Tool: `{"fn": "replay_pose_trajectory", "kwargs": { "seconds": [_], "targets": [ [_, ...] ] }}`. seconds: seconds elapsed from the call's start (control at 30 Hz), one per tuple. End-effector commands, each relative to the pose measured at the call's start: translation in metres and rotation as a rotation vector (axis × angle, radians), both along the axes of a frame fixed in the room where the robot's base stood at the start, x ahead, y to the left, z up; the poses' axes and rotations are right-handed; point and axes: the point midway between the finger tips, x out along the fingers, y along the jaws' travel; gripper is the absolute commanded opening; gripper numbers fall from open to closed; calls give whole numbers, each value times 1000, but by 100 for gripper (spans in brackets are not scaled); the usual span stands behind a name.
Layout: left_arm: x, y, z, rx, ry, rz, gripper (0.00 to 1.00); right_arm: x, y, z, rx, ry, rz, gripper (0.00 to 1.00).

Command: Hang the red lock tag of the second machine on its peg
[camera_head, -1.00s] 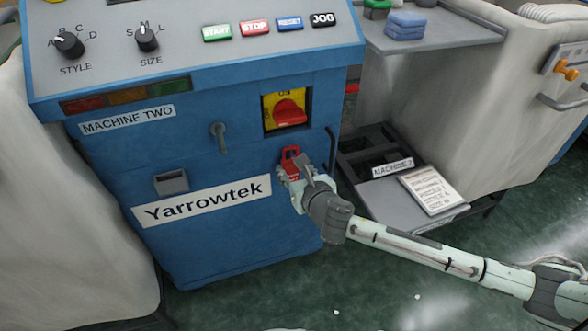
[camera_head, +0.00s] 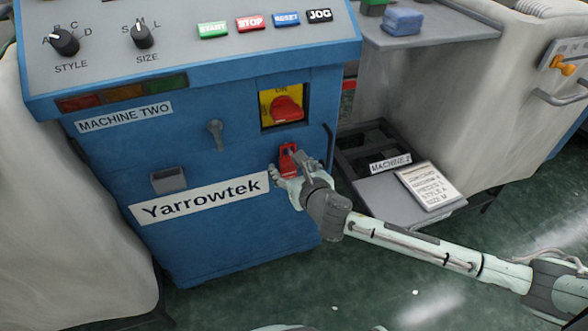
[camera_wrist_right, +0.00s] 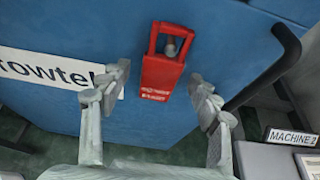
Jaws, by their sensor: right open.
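The red lock tag (camera_head: 288,157) is on the blue front of machine two, below the red switch (camera_head: 287,107) on its yellow plate. In the right wrist view the tag (camera_wrist_right: 161,76) hangs upright, with a grey peg (camera_wrist_right: 171,46) showing through its loop. My right gripper (camera_head: 291,167) is at the tag's lower part. In the wrist view its open fingers (camera_wrist_right: 160,88) stand on either side of the tag, with blue panel visible between each finger and the tag. My left gripper is not in view.
A dark handle (camera_wrist_right: 270,70) sticks out right of the tag, close to my right finger. A grey lever (camera_head: 216,134) and a small grey box (camera_head: 169,180) are on the panel to the left. A grey tray (camera_head: 385,195) with a printed card (camera_head: 429,186) stands low at the right.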

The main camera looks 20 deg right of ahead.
Motion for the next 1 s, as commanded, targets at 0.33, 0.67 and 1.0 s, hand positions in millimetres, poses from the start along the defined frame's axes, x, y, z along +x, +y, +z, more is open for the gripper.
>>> {"fn": "replay_pose_trajectory", "kwargs": {
  "seconds": [0.33,0.67,1.0],
  "targets": [
    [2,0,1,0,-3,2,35,-54,-1,21,0,2,3,63],
    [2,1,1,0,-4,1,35,-103,-4,42,-1,0,1,63],
    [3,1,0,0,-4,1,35,-109,-7,39,109,29,-72,63]
  ]
}}
